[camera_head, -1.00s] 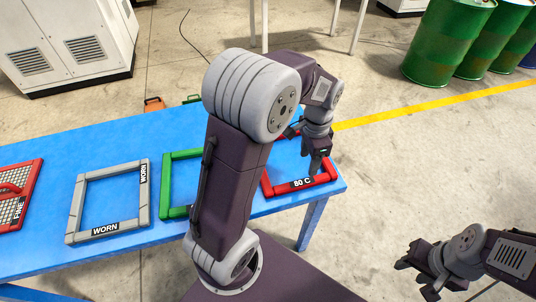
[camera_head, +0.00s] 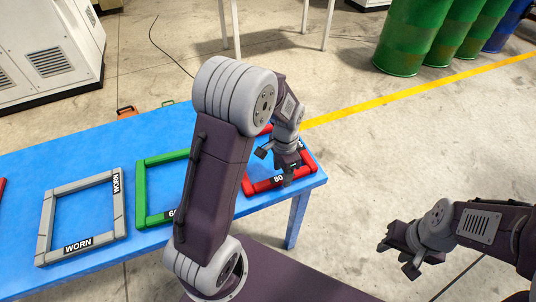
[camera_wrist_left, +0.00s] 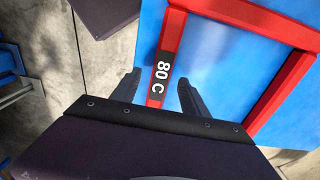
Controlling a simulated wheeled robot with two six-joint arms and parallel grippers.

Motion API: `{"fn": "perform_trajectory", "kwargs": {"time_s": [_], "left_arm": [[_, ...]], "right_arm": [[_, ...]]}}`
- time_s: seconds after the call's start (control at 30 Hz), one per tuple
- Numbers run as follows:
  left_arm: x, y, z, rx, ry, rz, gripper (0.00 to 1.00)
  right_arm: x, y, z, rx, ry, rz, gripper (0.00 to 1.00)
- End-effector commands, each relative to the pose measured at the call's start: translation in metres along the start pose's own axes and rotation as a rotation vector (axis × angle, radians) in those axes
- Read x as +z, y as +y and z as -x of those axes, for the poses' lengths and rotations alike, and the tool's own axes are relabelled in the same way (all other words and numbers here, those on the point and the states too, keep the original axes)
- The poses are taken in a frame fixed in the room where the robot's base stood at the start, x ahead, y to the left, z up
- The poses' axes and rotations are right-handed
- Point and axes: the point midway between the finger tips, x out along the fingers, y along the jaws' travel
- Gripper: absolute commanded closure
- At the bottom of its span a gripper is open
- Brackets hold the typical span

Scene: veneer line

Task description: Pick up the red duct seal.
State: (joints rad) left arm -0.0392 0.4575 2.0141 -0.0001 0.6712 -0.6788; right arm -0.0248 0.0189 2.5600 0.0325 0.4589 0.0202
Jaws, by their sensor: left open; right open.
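The red duct seal is a square red frame (camera_head: 262,186) lying on the blue table's right end, with a black "80 C" label on its front bar. My left arm hides part of it in the head view. My right gripper (camera_head: 397,258) is open and empty, off the table at the right.
The blue table (camera_head: 85,160) also bears a green frame (camera_head: 143,190) and a grey frame marked "WORN" (camera_head: 47,225). An orange item (camera_head: 127,111) shows at its back edge. Green drums (camera_head: 410,40) stand far off. The floor right of the table is clear.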

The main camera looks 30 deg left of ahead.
Motion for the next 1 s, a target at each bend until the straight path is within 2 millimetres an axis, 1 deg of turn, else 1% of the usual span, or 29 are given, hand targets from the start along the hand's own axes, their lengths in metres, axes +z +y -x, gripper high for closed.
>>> {"fn": "perform_trajectory", "kwargs": {"time_s": [0.03, 0.1, 0.33, 0.37, 0.4, 0.47, 0.5, 0.53, 0.57, 0.87, 1.0], "left_arm": [[0.0, 0.0, -0.009, 0.002, -0.002, 0.0, 0.47], [0.0, 0.0, -0.016, 0.0, 0.0, 0.0, 0.47], [0.0, 0.0, -0.019, -0.001, 0.001, 0.0, 0.47], [0.0, 0.0, -0.019, -0.001, 0.001, 0.0, 0.5], [0.0, 0.0, -0.019, -0.001, 0.001, 0.0, 0.61], [0.0, 0.0, -0.019, -0.001, 0.001, 0.0, 0.78], [0.0, 0.0, -0.019, -0.001, 0.001, 0.0, 0.89], [0.0, 0.0, -0.019, -0.001, 0.001, 0.0, 0.97], [0.0, 0.0, -0.019, -0.001, 0.001, 0.0, 1.0], [0.0, -0.001, -0.017, -0.002, 0.002, 0.0, 1.0], [-0.001, -0.001, -0.006, -0.003, 0.004, 0.0, 1.0]], "right_arm": [[0.0, 0.0, -0.002, 0.0, 0.0, 0.0, 0.59], [0.0, 0.0, -0.003, 0.0, 0.0, 0.0, 0.59], [0.0, 0.0, -0.002, 0.0, 0.0, 0.0, 0.59], [0.0, 0.0, -0.002, 0.0, 0.0, 0.0, 0.59], [0.0, 0.0, -0.002, 0.0, 0.0, 0.0, 0.59], [0.0, 0.0, -0.002, 0.0, 0.0, 0.0, 0.59], [0.0, 0.0, -0.002, 0.0, 0.0, 0.0, 0.59], [0.0, 0.0, -0.002, 0.0, 0.0, 0.0, 0.59], [0.0, 0.0, -0.002, 0.0, 0.0, 0.0, 0.59], [0.0, 0.0, -0.002, 0.0, 0.0, 0.0, 0.59], [0.0, 0.0, 0.0, 0.0, 0.0, 0.0, 0.59]]}}
